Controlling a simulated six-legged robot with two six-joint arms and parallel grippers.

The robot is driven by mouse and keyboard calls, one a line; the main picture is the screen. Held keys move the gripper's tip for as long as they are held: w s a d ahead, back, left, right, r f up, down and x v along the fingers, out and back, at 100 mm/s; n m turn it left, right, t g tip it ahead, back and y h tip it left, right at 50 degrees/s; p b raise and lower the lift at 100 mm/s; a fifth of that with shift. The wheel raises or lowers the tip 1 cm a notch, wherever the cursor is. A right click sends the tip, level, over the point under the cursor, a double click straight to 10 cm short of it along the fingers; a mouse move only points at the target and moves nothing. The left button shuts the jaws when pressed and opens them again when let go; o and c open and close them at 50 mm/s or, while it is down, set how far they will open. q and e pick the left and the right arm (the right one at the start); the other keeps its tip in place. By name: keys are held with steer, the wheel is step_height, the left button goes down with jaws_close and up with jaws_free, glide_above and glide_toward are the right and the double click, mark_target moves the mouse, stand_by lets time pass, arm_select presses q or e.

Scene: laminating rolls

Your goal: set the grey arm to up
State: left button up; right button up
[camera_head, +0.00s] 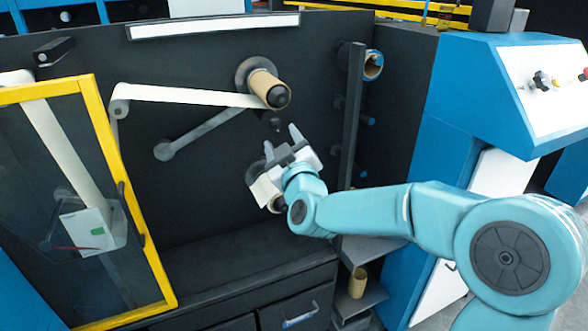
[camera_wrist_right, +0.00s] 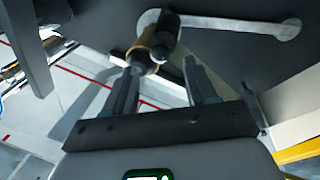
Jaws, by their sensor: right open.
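The grey arm (camera_head: 205,132) lies against the dark machine panel in the head view. It slopes from near the brown core (camera_head: 268,87) down and left to a round end. It also shows at the top of the right wrist view (camera_wrist_right: 225,25), partly behind the brown core. My right gripper (camera_head: 281,140) is open and empty in front of the panel, below the core and right of the grey arm, apart from it. In the wrist view its two fingers (camera_wrist_right: 161,82) point toward the core. My left gripper is not in view.
A white web (camera_head: 185,96) runs from a roller (camera_head: 119,108) to the core. A yellow-framed door (camera_head: 113,160) stands left, a dark upright post (camera_head: 352,115) right. A blue control cabinet (camera_head: 460,90) is farther right.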

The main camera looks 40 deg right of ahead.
steer(key=v, duration=1)
steer(key=shift+s, duration=0.15)
